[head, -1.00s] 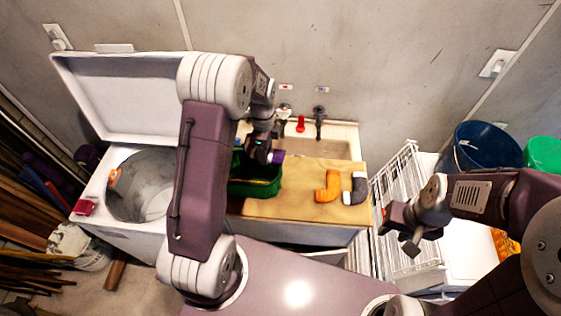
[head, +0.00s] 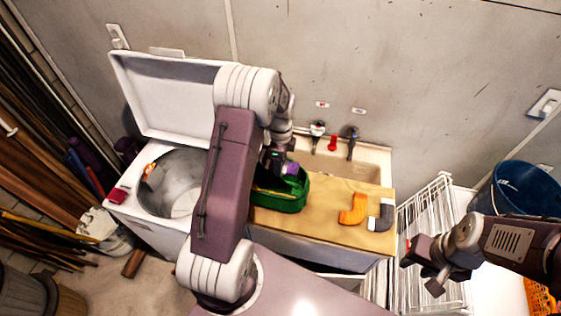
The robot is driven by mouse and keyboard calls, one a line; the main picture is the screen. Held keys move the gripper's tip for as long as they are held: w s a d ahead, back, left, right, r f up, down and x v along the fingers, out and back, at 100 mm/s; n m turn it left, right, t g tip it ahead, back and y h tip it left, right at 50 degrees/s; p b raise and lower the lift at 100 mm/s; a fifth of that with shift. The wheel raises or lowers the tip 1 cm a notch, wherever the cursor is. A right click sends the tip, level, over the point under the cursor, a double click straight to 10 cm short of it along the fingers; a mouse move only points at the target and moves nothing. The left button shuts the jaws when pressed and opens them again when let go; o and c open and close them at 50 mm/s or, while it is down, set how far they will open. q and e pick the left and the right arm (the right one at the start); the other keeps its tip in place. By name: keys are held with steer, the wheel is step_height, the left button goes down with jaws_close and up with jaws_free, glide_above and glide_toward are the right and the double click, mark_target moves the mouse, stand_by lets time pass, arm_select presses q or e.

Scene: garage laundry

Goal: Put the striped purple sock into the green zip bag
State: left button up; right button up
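The green zip bag (head: 283,203) stands open on the wooden counter, left of the socks. A small purple patch (head: 292,169), likely the purple sock, shows at the bag's back rim beside my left gripper (head: 275,164); its stripes cannot be made out. My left gripper points down at the back of the bag. My own arm hides part of it, so its fingers and any grip are unclear. My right gripper (head: 422,272) is open and empty, in front of the white rack, away from the bag.
An orange sock (head: 354,209) and a grey-and-white sock (head: 381,215) lie on the counter (head: 320,220). The sink (head: 352,168) is behind. The open washer (head: 180,187) is left, the white rack (head: 430,215) and blue bucket (head: 520,190) right.

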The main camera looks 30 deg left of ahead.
arm_select(q)
steer(key=b, duration=0.4)
glide_above(281, 182)
step_height(281, 182, down, 6)
steer(key=shift+a+f, duration=0.1)
steer(key=o, duration=1.4)
step_height(281, 182, up, 9)
steer(key=p, duration=0.8)
steer(key=shift+r, duration=0.2)
steer(key=shift+f, duration=0.1)
